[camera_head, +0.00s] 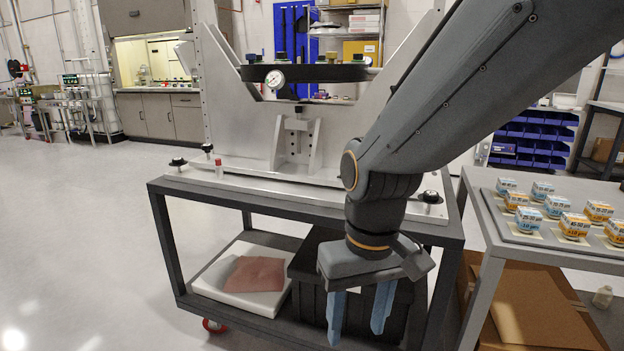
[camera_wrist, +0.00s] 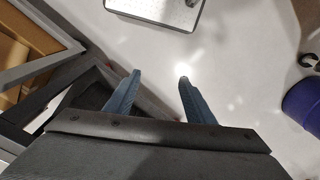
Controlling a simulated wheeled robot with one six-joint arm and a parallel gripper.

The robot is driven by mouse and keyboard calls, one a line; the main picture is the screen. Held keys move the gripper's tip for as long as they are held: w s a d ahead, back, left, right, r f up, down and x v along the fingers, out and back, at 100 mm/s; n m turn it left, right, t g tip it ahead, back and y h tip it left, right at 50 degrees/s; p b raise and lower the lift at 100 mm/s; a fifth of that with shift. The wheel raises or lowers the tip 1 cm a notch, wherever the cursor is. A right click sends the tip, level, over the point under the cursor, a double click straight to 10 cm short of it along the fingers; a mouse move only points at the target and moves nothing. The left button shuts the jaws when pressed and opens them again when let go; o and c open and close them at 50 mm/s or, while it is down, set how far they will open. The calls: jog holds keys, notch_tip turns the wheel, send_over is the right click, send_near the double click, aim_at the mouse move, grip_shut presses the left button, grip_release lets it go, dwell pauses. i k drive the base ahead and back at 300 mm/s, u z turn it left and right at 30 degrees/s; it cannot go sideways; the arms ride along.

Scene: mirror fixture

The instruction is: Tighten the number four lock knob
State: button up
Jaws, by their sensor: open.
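The grey mirror fixture (camera_head: 245,130) stands on a dark-framed cart, with a dark ring (camera_head: 320,73) held in its cut-out. Small dark knobs (camera_head: 281,56) show along the ring's top, and black knobs sit on the base plate at the left (camera_head: 178,162) and right (camera_head: 430,197). I cannot read any numbers, so I cannot tell which knob is number four. My gripper (camera_head: 358,318) points down in front of the cart's right side, below the base plate. Its blue fingers are apart and empty. They also show apart in the wrist view (camera_wrist: 159,78), with no knob between them.
A side table (camera_head: 490,225) with several small boxes stands close at the right. The cart's lower shelf holds a white slab with a pink cloth (camera_head: 255,274) and a black crate (camera_head: 310,270). A small red-topped item (camera_head: 218,168) stands on the base plate. Floor at the left is clear.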

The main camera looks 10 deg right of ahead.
aim_at(430, 197)
jog(key=u, duration=1.75)
jog(key=k, duration=1.4)
jog(key=z, duration=1.25)
